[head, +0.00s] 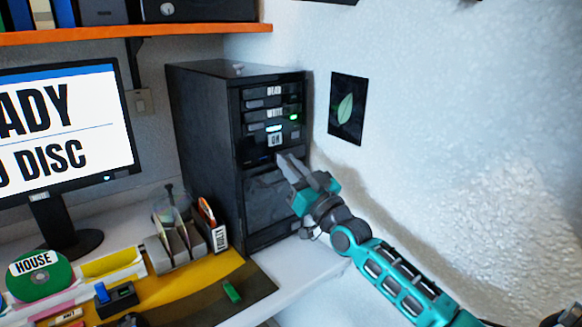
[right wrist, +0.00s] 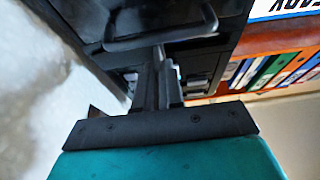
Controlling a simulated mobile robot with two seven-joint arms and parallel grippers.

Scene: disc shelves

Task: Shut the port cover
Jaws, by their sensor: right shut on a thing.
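The black computer tower (head: 205,150) stands on the desk against the wall, its front turned to the right. Its front has labelled drives and a lit button in the upper part. The port cover (head: 272,200) appears to be the dark panel below these; my gripper partly hides it, and I cannot tell its exact angle. My right gripper (head: 284,161) reaches the tower's front from the lower right, shut at its fingertips. In the right wrist view the fingers (right wrist: 158,80) meet a dark rounded bar or edge on the tower's front. My left gripper is not seen.
A monitor (head: 65,125) stands left of the tower. A green "HOUSE" disc (head: 38,277) lies at lower left. An orange shelf (head: 150,33) runs above. The wall is close on the right.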

